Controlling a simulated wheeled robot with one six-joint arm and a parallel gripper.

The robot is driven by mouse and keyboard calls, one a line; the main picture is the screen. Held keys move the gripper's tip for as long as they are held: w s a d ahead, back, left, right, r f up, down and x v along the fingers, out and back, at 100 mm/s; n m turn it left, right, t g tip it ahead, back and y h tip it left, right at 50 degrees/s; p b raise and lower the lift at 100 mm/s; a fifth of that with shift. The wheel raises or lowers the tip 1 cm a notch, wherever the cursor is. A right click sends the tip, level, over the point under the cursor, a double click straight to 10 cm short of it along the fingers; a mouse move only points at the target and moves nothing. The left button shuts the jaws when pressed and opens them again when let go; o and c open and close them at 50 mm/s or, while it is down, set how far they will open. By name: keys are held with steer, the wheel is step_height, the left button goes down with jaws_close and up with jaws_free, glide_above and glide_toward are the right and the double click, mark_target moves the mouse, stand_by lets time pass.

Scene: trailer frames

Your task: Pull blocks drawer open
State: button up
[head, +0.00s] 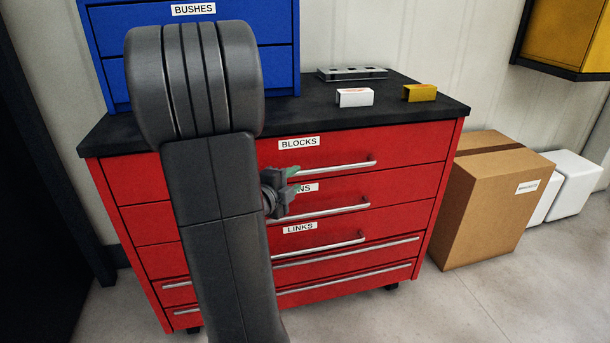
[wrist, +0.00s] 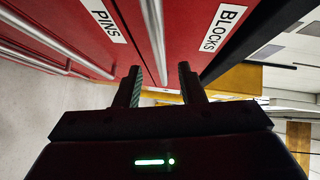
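The blocks drawer (head: 410,154) is the top red drawer, labelled BLOCKS, and its front looks flush with the cabinet. Its silver bar handle (head: 340,166) runs across the front, with its left end hidden by my gripper (head: 291,180). In the wrist view the BLOCKS label (wrist: 222,27) is at the upper right, and the handle (wrist: 154,38) runs down between the two fingers of my gripper (wrist: 160,82). The fingers are apart, one on each side of the handle in the picture. I cannot tell whether either finger touches it.
The pins drawer handle (head: 330,210) and links drawer handle (head: 330,244) lie below. A cardboard box (head: 485,205) stands right of the cabinet. Floor in front is partly visible and clear.

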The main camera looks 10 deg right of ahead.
mark_target(304, 174)
steer(key=x, duration=0.6)
steer(key=shift+w+d+b, duration=0.15)
steer(key=shift+b, duration=0.25)
jaws_close()
